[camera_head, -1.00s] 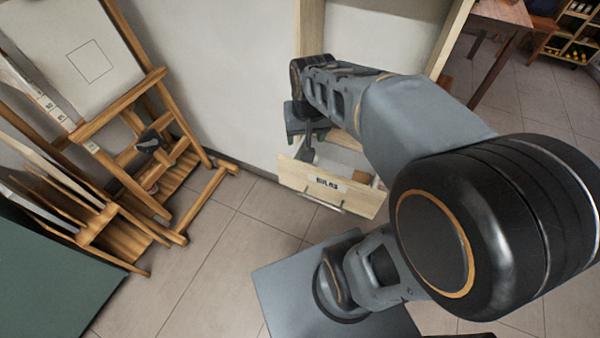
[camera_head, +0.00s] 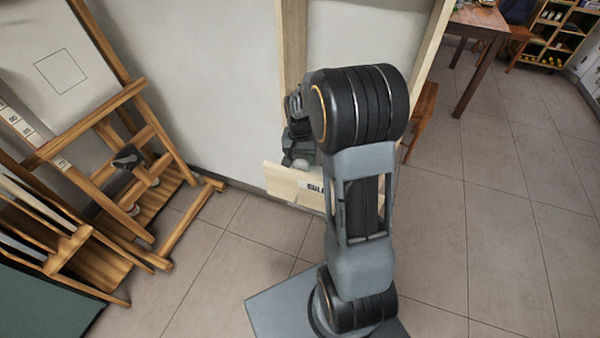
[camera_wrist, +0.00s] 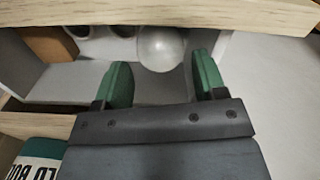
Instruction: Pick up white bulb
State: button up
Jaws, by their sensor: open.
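In the wrist view a round white bulb (camera_wrist: 160,50) sits inside an open drawer, near its far edge and partly cut off by the wooden board above. My gripper (camera_wrist: 160,82) is open, with its two green fingers apart and the bulb just beyond and between their tips. Nothing is held. I cannot tell whether a finger touches the bulb. In the head view my gripper (camera_head: 298,160) is mostly hidden behind my arm, over the drawer front (camera_head: 290,186).
The drawer also holds a brown block (camera_wrist: 48,44) and dark round items (camera_wrist: 78,31) left of the bulb. A label reading "LD BUL" (camera_wrist: 35,165) shows at lower left. A wooden easel (camera_head: 140,165) stands left; floor at right (camera_head: 500,210) is clear.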

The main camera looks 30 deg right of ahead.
aim_at(300, 168)
jog(key=shift+f+b, duration=0.45)
jog(key=shift+f, duration=2.5)
jog(key=shift+c, duration=0.2)
jog(key=c, duration=0.5)
